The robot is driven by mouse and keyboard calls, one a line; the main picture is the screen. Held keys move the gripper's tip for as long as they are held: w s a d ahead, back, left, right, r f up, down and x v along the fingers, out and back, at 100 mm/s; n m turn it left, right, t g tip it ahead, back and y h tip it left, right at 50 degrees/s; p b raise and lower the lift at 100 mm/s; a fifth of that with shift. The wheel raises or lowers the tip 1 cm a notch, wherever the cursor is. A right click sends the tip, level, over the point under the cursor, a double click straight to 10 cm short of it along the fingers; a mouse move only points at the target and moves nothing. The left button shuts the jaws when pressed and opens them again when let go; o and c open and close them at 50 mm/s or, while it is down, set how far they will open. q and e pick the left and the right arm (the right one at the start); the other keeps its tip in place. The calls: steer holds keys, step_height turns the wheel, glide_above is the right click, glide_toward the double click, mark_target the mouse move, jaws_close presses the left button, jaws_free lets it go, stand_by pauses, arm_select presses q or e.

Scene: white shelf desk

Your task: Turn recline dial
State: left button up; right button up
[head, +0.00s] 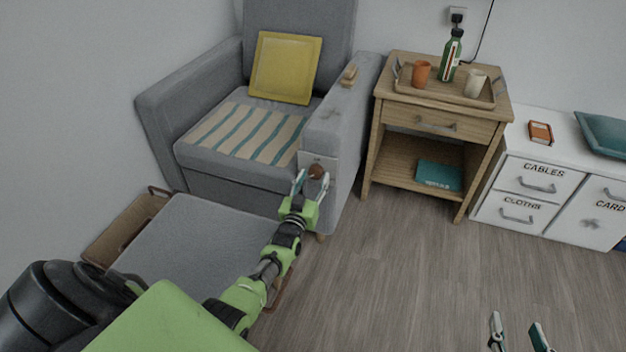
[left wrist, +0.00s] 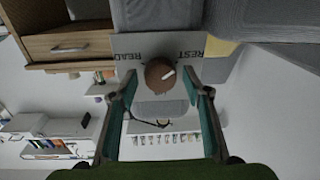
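The recline dial (head: 316,171) is a round brown knob on a pale plate at the front of the grey armchair's right armrest. In the left wrist view the dial (left wrist: 156,78) has a white mark slanting up and right, on the side of the word REST; READ is on the other side. Both words appear upside down. My left gripper (head: 311,181) is at the dial, its fingers open on either side. In the left wrist view gaps show between the dial and both fingers (left wrist: 160,93). My right gripper (head: 518,332) is open and empty above the floor.
The armchair (head: 210,160) holds a yellow cushion (head: 285,68) and striped cloth. A grey footrest (head: 195,240) lies in front. A wooden side table (head: 440,118) with a tray, cups and bottle stands right, beside white drawers (head: 545,205). The middle floor is clear.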

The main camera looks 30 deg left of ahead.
stand_by(0.3)
arm_select(q)
steer(key=v, duration=1.2)
steer(key=shift+o, duration=0.2)
